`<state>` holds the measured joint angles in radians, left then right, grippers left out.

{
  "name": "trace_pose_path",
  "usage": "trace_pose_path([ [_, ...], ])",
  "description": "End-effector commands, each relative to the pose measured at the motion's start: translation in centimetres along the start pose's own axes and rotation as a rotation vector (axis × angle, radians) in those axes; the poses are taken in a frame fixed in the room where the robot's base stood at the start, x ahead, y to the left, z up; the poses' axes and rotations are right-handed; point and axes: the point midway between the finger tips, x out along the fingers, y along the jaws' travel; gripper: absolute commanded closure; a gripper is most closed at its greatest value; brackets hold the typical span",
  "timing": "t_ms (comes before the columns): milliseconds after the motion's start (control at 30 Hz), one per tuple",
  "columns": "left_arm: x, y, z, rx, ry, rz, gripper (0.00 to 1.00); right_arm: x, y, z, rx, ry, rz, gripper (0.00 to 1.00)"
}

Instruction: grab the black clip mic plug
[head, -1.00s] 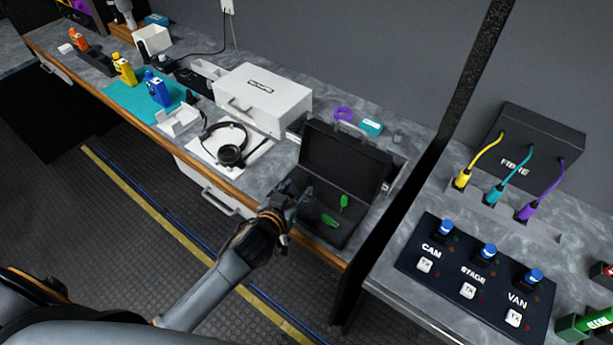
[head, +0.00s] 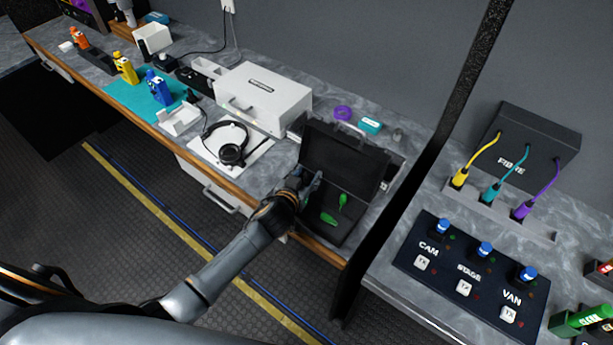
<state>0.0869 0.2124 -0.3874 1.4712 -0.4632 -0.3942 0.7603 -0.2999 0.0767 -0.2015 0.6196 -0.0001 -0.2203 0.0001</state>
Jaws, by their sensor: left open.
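My left gripper (head: 309,186) is open over the left part of an open black case (head: 343,162) on the counter. Two green items lie in the case: a green piece (head: 329,218) near the front and a smaller green piece (head: 343,199) behind it, both right of the gripper. I cannot make out a black clip mic plug; the dark case floor under and beside my gripper is partly hidden by the gripper. My right gripper is not in view.
A white box (head: 263,97) and a headset (head: 231,143) on a white mat stand left of the case. A dark post (head: 430,165) rises on its right. Beyond it are a switch panel (head: 470,272) and a fibre box (head: 527,147).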

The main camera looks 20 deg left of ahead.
Motion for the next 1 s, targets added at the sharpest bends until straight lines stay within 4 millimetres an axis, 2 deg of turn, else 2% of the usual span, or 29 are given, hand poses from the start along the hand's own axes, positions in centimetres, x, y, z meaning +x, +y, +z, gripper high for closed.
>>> trace_pose_path([
  [67, 0.0, 0.0, 0.0, 0.000, 0.000, 0.000, 0.57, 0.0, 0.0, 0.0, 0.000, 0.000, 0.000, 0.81],
  [100, 0.0, 0.0, 0.0, 0.000, 0.000, 0.000, 0.61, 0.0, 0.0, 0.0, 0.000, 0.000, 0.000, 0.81],
  [300, 0.0, 0.0, 0.0, 0.000, 0.000, -0.001, 1.00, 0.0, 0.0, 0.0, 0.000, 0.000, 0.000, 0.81],
  [767, -0.2, -0.1, -0.3, 0.001, 0.000, -0.002, 1.00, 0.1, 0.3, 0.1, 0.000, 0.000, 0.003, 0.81],
  [1000, -1.1, 0.0, -2.8, 0.001, 0.005, 0.001, 1.00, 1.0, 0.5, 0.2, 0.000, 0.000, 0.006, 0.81],
])
